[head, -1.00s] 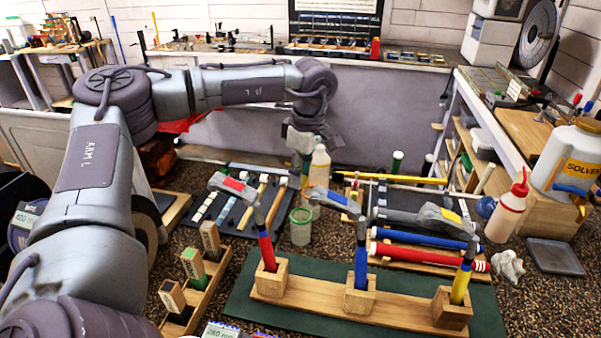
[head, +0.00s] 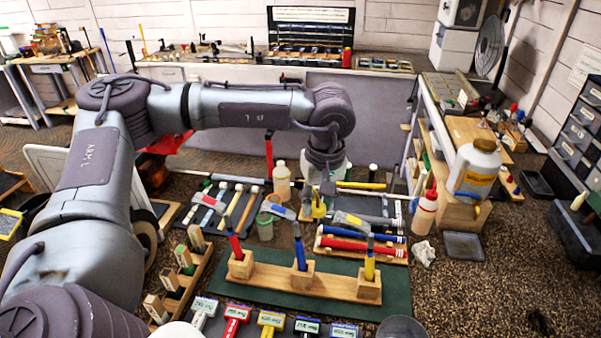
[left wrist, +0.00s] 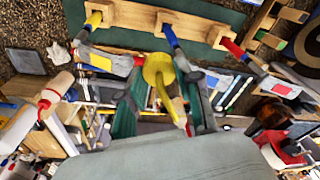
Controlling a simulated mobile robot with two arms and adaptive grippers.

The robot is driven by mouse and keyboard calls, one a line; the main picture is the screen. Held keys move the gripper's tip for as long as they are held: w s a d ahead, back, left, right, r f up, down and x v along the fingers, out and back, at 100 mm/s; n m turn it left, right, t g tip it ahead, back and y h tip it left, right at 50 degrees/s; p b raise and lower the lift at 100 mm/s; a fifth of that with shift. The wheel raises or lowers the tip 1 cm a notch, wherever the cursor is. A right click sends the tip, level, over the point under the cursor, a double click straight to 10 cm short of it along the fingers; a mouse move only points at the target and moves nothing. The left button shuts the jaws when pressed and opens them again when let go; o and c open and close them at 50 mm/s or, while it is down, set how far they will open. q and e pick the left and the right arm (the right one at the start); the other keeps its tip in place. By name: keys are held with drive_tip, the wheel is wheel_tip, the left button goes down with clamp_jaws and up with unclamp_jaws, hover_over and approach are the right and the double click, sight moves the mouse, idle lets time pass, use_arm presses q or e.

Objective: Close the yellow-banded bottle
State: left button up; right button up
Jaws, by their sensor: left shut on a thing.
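My left gripper (head: 318,204) is shut on a yellow cap-like piece (left wrist: 158,70) with a narrow spout and a red tip. It holds the piece above the bench, behind the row of upright clubs. A pale cream bottle (head: 282,182) stands upright just left of the gripper, apart from it. A white bottle with a red nozzle (head: 425,212) stands farther right; it also shows in the left wrist view (left wrist: 55,92). I cannot make out a yellow band on either bottle. My right gripper is not in view.
Three upright clubs stand in a wooden block (head: 320,282) in front. A green-rimmed clear cup (head: 265,226) stands left of the gripper. Blue and red grips (head: 362,245) lie on a rack to the right.

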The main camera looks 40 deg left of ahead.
use_arm(q)
drive_tip(key=s+d+f+m+b, duration=0.2)
drive_tip(key=f+m+b, duration=0.1)
drive_tip(key=f+b, duration=0.3)
drive_tip(key=s+d+f+m+b, duration=0.2)
drive_tip(key=d+f+m+b, duration=0.1)
drive_tip(key=f+b, duration=0.4)
drive_tip(key=s+d+f+m+h+b, duration=0.1)
drive_tip(key=s+d+f+m+b, duration=0.1)
drive_tip(key=f+b, duration=0.5)
drive_tip(key=shift+s+d+f+m+t, duration=0.1)
drive_tip(key=shift+d+f+m+t, duration=0.15)
drive_tip(key=shift+f+m, duration=0.55)
drive_tip(key=shift+s+d+f+m+t, duration=0.15)
drive_tip(key=shift+d+f+m, duration=0.15)
drive_tip(key=shift+f+m, duration=0.45)
drive_tip(key=shift+w+f+b, duration=0.1)
drive_tip(key=shift+f+b, duration=0.3)
drive_tip(key=shift+b, duration=0.2)
drive_tip(key=shift+d+f, duration=0.1)
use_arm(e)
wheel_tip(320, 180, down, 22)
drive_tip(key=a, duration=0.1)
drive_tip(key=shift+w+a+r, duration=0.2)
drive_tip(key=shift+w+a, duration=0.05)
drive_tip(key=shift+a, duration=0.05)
